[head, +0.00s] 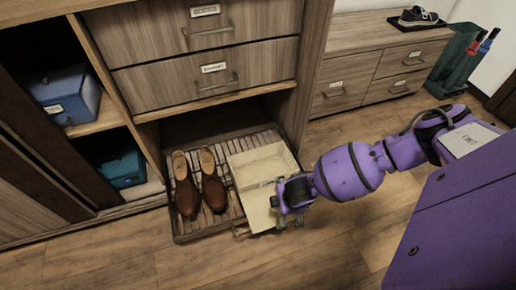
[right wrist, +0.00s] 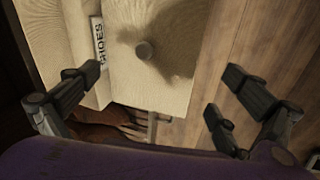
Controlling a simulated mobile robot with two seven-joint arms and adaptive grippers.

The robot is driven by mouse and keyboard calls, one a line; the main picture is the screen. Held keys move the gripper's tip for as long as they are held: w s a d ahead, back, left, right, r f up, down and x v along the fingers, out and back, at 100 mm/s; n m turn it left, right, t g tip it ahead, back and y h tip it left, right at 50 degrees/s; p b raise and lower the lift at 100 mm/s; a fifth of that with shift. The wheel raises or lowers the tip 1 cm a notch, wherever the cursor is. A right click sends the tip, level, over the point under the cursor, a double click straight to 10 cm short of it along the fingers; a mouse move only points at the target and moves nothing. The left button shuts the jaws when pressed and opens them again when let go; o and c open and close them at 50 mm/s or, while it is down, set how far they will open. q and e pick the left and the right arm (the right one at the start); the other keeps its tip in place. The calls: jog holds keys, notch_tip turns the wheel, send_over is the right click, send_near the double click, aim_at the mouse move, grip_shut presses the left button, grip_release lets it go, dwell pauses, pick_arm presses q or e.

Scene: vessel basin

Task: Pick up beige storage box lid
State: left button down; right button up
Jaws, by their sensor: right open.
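The beige storage box (head: 262,165) sits on the slatted shoe rack beside the brown shoes. Its beige lid (head: 256,208) is a flat panel at the near end of the box. My right gripper (head: 284,208) is at the lid's right edge in the head view. In the wrist view its fingers (right wrist: 155,85) are spread wide, empty, with the lid beyond them. Whether they touch it cannot be told. My left gripper is not in view.
Brown shoes (head: 200,184) stand on the slatted rack (head: 192,228) left of the box. Wooden drawers (head: 205,72) hang above the rack. Blue (head: 66,95) and teal (head: 122,168) boxes sit in the left cabinet. The floor (head: 210,265) in front is clear.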

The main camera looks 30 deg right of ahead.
jog(key=shift+s+d+f, duration=0.1)
jog(key=shift+d+f, duration=0.15)
jog(key=shift+f, duration=0.15)
jog(key=shift+b+x, duration=0.8)
jog(key=shift+x, duration=0.25)
jog(key=b+x, duration=0.3)
jog(key=x, duration=0.2)
jog(key=shift+s, duration=0.2)
jog(key=shift+w+f, duration=0.1)
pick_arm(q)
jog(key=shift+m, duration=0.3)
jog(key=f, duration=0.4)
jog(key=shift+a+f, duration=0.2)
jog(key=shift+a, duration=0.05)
pick_arm(e)
jog(key=c, duration=1.1)
